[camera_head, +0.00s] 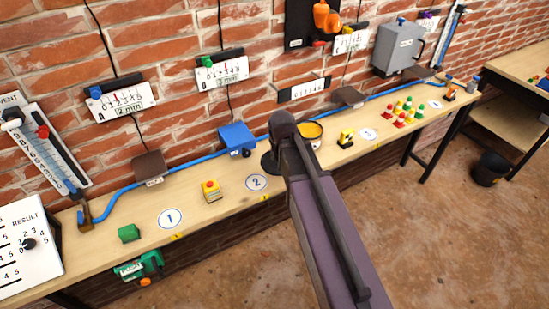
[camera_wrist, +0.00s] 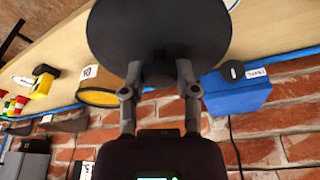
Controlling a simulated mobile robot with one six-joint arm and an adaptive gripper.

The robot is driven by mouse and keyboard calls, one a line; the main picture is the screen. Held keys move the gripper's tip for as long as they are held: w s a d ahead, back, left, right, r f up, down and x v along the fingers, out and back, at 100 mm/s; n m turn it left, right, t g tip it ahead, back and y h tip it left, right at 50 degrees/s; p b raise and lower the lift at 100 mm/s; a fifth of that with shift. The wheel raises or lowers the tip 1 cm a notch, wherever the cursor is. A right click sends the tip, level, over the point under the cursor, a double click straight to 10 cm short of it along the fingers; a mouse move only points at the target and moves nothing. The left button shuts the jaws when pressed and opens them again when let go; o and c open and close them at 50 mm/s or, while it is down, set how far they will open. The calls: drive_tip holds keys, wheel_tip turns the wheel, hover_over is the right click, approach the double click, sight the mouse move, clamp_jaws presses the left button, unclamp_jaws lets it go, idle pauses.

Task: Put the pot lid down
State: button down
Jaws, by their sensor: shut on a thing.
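The pot lid (camera_wrist: 160,28) is a dark round disc with a knob, seen large in the wrist view. My gripper (camera_wrist: 159,72) is shut on its knob, one finger on each side. In the head view the lid (camera_head: 268,164) shows as a dark edge left of my arm, over the bench beyond the round mark 2; my arm hides the rest. I cannot tell whether it touches the bench. The open pot (camera_head: 310,132), yellow inside, stands on the bench just right of my arm; it also shows in the wrist view (camera_wrist: 98,97). Lid and pot are apart.
A blue box (camera_head: 237,137) stands at the wall left of the lid. A yellow block with a red button (camera_head: 211,190) is nearer, between marks 1 and 2. A yellow-and-black object (camera_head: 346,138) and several coloured pegs (camera_head: 405,110) stand to the right. A blue hose runs along the wall.

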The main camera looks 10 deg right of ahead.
drive_tip(key=d+f+b, duration=0.1)
drive_tip(key=f, duration=0.1)
drive_tip(key=d+f+b, duration=0.3)
drive_tip(key=f+b, duration=0.1)
drive_tip(key=shift+d, duration=0.35)
drive_tip(key=w+a, duration=0.1)
drive_tip(key=w, duration=0.3)
drive_tip(key=w+a+f+b, duration=0.1)
drive_tip(key=w, duration=0.4)
drive_tip(key=w+a, duration=0.1)
drive_tip(key=w, duration=0.4)
drive_tip(key=shift+w+f, duration=0.15)
drive_tip(key=shift+f, duration=0.05)
drive_tip(key=shift+w+b, duration=0.3)
drive_tip(key=shift+w, duration=0.35)
wheel_tip(320, 180, down, 4)
drive_tip(key=b, duration=0.3)
drive_tip(key=shift+r+b, duration=0.15)
drive_tip(key=shift+b, duration=0.15)
drive_tip(key=shift+c, duration=1.8)
unclamp_jaws()
